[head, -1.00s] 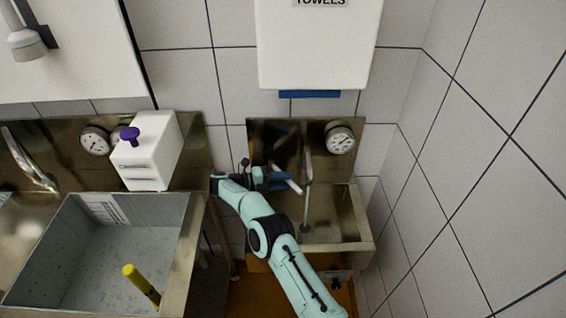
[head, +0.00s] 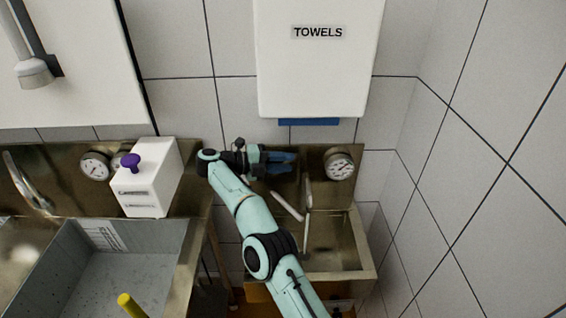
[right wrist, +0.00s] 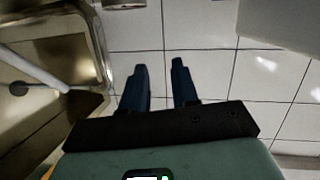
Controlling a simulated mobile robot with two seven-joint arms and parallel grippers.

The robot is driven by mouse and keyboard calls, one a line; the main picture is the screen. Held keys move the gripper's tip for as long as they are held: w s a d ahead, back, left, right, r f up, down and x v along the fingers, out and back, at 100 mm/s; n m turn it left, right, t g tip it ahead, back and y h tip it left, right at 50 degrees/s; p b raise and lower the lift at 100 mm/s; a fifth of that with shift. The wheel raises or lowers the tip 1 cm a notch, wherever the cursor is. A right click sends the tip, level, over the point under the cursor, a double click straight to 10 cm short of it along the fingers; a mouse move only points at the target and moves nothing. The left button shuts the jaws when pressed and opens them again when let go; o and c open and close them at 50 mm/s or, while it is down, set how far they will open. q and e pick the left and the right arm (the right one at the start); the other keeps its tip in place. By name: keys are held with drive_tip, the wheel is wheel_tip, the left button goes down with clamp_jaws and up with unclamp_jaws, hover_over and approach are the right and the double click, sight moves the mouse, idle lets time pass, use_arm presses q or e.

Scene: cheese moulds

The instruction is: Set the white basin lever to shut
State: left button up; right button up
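The white lever (head: 286,206) is a short pale rod slanting down to the right over the small steel basin (head: 362,262), beside its thin upright spout (head: 307,215). My right gripper (head: 294,160) is above the lever, in front of the backsplash, apart from it and pointing right. In the right wrist view its two dark fingers (right wrist: 159,66) are spread with only tiled wall between them. A pale rod that looks like the lever (right wrist: 40,70) lies left of the fingers there. The lever's mounting end is partly hidden by my arm. My left gripper is out of view.
A round gauge (head: 340,166) sits on the backsplash right of the gripper. A white towel dispenser (head: 318,75) hangs above. A white box with a purple knob (head: 147,180) stands left, behind a grey sink (head: 150,255) holding a yellow stick (head: 131,305). Tiled wall closes the right.

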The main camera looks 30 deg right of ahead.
drive_tip(key=shift+d+f, duration=0.1)
drive_tip(key=shift+d, duration=0.05)
clamp_jaws()
drive_tip(key=d+f+n+t+y, duration=0.3)
drive_tip(key=f+n+t+y, duration=0.2)
drive_tip(key=f+n+y, duration=0.6)
wheel_tip(320, 180, down, 6)
drive_tip(key=n, duration=1.1)
drive_tip(key=shift+s+d+t, duration=0.15)
drive_tip(key=shift+t, duration=0.15)
